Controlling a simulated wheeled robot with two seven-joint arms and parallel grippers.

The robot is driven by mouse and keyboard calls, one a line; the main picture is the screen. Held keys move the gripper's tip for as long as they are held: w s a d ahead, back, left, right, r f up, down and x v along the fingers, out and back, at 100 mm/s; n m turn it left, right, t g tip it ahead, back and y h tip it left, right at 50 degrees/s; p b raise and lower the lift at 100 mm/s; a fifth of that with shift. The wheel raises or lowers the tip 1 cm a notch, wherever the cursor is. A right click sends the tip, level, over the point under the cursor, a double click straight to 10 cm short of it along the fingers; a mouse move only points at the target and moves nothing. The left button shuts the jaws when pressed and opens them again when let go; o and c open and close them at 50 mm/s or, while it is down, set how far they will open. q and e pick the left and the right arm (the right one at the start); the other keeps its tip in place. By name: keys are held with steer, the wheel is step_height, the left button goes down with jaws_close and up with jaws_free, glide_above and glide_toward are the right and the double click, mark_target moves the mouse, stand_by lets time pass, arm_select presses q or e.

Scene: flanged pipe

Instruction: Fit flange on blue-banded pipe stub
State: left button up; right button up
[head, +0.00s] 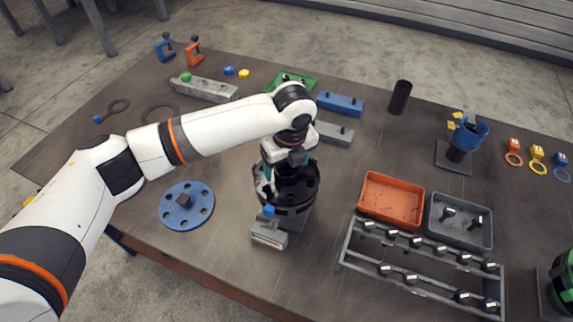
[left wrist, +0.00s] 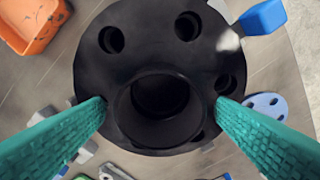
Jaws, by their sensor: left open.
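A black flange (head: 313,183) with bolt holes and a raised round collar sits near the middle front of the table. It fills much of the left wrist view (left wrist: 130,50), its hollow collar facing the camera. My left gripper (head: 284,170) points down over it; its teal fingers stand open on either side of the collar in the left wrist view (left wrist: 160,104). I cannot tell whether they touch it. A dark stub with a blue upper part (head: 466,137) stands on a square plate at the right back; it may be the blue-banded pipe stub. My right gripper is out of view.
A blue holed disc (head: 187,206) lies left of the flange. A small grey block with a blue knob (head: 269,236) stands just in front. An orange tray (head: 391,200), a grey tray (head: 459,221) and a bolt rack (head: 420,274) are at right. A black cylinder (head: 400,97) stands behind.

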arm_select(q)
step_height(320, 180, up, 20)
steer(key=s+p, duration=0.1)
steer(key=p, duration=0.7)
steer(key=shift+d, duration=0.3)
steer(key=shift+s, duration=0.1)
stand_by(0.4)
